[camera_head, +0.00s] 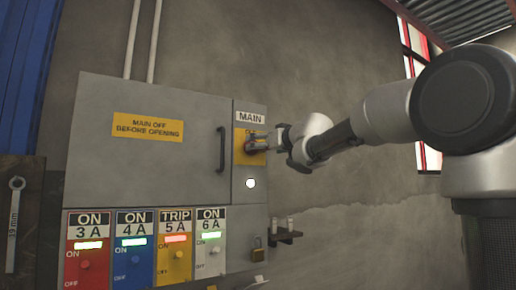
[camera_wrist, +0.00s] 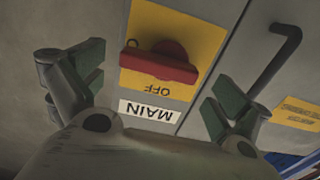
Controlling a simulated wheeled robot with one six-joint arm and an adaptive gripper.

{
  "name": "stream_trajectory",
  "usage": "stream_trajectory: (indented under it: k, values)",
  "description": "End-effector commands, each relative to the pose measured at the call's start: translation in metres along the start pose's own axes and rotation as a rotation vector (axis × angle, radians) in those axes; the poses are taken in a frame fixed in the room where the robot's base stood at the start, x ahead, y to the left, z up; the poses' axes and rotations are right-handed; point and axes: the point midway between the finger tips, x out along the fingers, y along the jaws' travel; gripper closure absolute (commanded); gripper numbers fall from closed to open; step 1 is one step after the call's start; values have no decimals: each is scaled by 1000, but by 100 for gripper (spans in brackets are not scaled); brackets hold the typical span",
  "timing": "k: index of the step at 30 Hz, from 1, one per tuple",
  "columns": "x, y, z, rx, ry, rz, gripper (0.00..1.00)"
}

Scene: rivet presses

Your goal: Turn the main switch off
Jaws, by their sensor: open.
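The main switch is a red handle (camera_wrist: 160,62) on a yellow plate (camera_wrist: 205,38), seen upside down in the wrist view. Its bar lies across the plate beside the word OFF, and the MAIN label (camera_wrist: 150,111) is close by. My gripper (camera_head: 268,140) is in front of the plate. In the wrist view my gripper (camera_wrist: 155,78) is open, its fingers apart on either side of the switch, with nothing between the pads.
The grey cabinet (camera_head: 160,165) has a door handle (camera_head: 221,150) left of the switch. A white lamp (camera_head: 250,183) glows below the plate. Breaker panels (camera_head: 134,245) run along the bottom. A padlock (camera_head: 257,251) and small shelf (camera_head: 286,235) are at lower right.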

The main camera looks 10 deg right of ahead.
Motion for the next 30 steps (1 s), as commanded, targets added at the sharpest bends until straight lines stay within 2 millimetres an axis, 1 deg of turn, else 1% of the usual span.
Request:
stream_trajectory:
  k: [1,3,7,12,18,24,30]
  values:
    - [10,0,1,-1,-1,-1,0]
    - [21,0,1,1,-1,-1,0]
    - [36,0,1,0,-1,1,0]
    - [44,0,0,-1,-1,2,0]
    - [44,1,0,-1,-1,2,0]
    - [43,1,0,-1,-1,3,35]
    - [43,1,0,-5,-1,3,35]
